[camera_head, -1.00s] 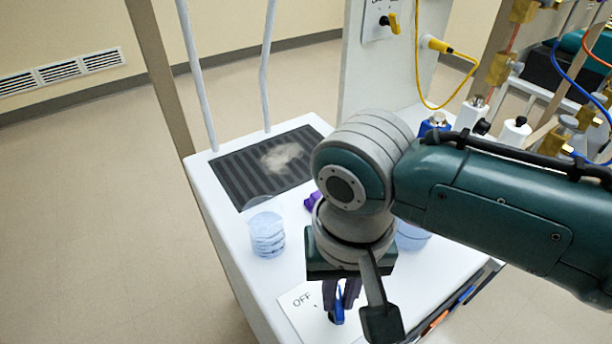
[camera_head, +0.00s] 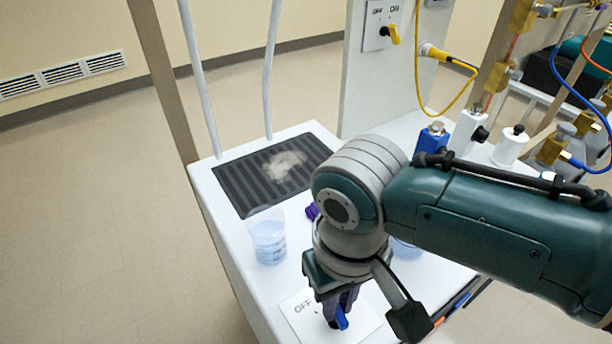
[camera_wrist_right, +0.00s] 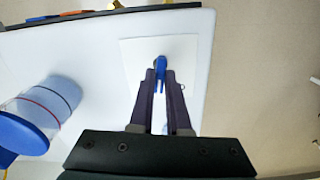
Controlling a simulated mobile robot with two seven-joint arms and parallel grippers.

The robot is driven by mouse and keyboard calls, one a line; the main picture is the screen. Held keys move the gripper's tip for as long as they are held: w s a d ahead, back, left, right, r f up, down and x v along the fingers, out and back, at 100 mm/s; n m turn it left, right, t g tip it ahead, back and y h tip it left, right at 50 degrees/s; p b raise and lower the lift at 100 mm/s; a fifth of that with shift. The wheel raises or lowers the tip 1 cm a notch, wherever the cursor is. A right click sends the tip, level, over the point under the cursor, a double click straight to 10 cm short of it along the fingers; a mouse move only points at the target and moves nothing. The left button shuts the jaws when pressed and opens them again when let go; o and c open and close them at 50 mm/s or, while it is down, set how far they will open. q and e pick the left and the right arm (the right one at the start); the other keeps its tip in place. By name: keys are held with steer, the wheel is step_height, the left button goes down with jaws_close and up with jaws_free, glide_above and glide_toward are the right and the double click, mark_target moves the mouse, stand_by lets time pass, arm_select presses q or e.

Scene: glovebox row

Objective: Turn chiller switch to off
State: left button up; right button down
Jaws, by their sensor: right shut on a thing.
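The blue switch handle (camera_head: 341,318) stands on a white plate (camera_head: 296,302) marked "OFF", near the front of the white bench. My right gripper (camera_head: 340,312) points down over the plate and is shut on the blue handle. In the right wrist view, the blue handle (camera_wrist_right: 160,72) sits between the dark fingertips of the gripper (camera_wrist_right: 160,80), on the white plate (camera_wrist_right: 190,50). Part of the plate's lettering is hidden by my arm. My left gripper is not in view.
A beaker of pale blue liquid (camera_head: 268,240) stands left of my right arm. A dark ribbed mat (camera_head: 240,185) with a pale patch lies behind it. Blue and white bottles (camera_head: 507,148) stand at the back right.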

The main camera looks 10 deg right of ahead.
steer(key=shift+n, duration=0.8)
steer(key=c, duration=0.9)
jaws_free()
step_height(320, 180, up, 10)
steer(key=p, duration=0.3)
